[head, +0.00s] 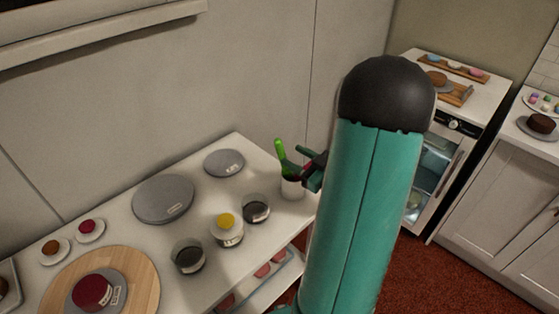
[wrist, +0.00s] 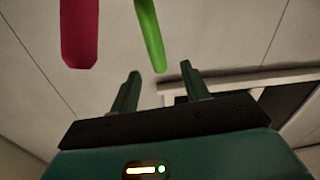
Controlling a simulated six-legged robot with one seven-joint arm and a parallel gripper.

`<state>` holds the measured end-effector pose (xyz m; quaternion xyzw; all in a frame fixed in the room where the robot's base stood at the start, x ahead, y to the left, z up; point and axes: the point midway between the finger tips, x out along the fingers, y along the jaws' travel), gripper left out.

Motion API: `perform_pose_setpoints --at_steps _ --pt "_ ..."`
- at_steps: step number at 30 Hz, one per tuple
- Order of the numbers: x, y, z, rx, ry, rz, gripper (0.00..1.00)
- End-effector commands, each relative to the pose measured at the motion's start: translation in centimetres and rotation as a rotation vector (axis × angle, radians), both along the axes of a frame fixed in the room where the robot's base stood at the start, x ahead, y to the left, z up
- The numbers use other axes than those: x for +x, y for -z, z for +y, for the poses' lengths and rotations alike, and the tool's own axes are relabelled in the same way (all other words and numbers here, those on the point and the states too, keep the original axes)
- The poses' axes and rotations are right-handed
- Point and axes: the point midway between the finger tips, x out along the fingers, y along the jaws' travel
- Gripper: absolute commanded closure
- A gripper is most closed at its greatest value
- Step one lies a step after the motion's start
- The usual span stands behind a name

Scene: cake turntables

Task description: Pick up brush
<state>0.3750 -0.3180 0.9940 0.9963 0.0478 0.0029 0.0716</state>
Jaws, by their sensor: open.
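A white cup (head: 292,189) stands at the right end of the table with tools upright in it. A bright green handle (head: 280,149) sticks up from it, and it also shows in the wrist view (wrist: 150,35). A dark red handle (wrist: 80,35) shows left of it in the wrist view. I cannot tell which one is the brush, as neither working end shows. My gripper (head: 292,162) is open at the cup, partly hidden by my arm. In the wrist view my gripper (wrist: 160,69) has the green handle's end in line with the gap between its fingers; the depth is unclear.
On the table are grey turntables (head: 164,198), (head: 225,163), glass jars (head: 187,257), (head: 256,209) and a yellow-filled jar (head: 227,231). A round wooden board (head: 140,268) with a red cake stands front left. The wall (head: 250,70) rises close behind.

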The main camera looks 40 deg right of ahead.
Motion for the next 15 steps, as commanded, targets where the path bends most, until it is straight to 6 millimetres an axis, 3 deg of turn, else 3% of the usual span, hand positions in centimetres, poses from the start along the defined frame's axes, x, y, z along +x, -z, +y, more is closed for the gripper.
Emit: perform_pose_setpoints --at_steps 8,15 --pt "2.5 0.0 0.4 0.000 -0.001 0.000 0.54" --pt "6.2 -0.2 0.9 -0.001 -0.004 0.000 0.54"
